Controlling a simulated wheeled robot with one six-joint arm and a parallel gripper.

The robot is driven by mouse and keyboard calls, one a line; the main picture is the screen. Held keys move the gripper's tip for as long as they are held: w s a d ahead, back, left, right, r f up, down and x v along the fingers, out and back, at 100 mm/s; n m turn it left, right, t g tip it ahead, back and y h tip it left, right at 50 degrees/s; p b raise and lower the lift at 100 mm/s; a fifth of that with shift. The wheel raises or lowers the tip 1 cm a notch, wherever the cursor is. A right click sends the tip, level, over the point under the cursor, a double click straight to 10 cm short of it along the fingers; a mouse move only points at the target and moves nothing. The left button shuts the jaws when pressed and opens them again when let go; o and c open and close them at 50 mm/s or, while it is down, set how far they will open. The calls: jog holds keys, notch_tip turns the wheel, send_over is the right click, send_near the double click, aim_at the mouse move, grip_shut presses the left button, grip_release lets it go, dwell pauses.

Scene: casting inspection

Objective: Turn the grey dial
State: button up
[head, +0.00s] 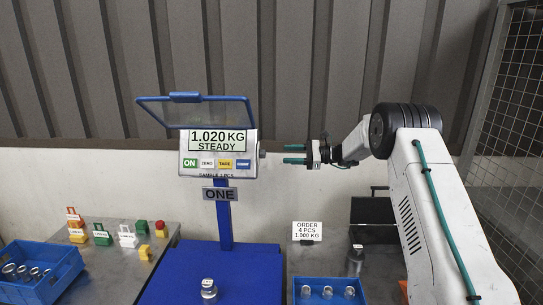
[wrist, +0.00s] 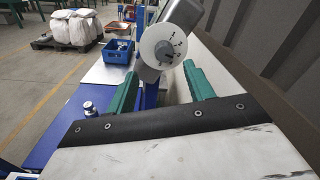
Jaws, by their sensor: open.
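The dial (wrist: 167,47) is a pale grey disc with small dark marks, on the side of the scale's display head (wrist: 182,17). It faces my gripper (wrist: 163,82) in the wrist view. In the head view the dial (head: 262,153) shows only edge-on at the right side of the display head (head: 219,140). My gripper (head: 285,154), with green fingers, points left at about the dial's height, a short gap away. It is open and empty. The display reads 1.020 KG STEADY.
A hinged clear cover (head: 196,110) with a blue frame stands raised above the display. A metal weight (head: 208,290) stands on the blue scale platform (head: 250,262). A blue crate (head: 75,265) is at left, another blue crate (head: 298,284) lower right. An order card (head: 307,231) stands behind it.

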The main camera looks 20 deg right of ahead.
aim_at(263, 154)
jog(key=x, duration=0.7)
jog(key=shift+w+f, duration=0.3)
jog(key=shift+w, duration=0.15)
jog(key=shift+a, duration=0.1)
jog(key=c, duration=1)
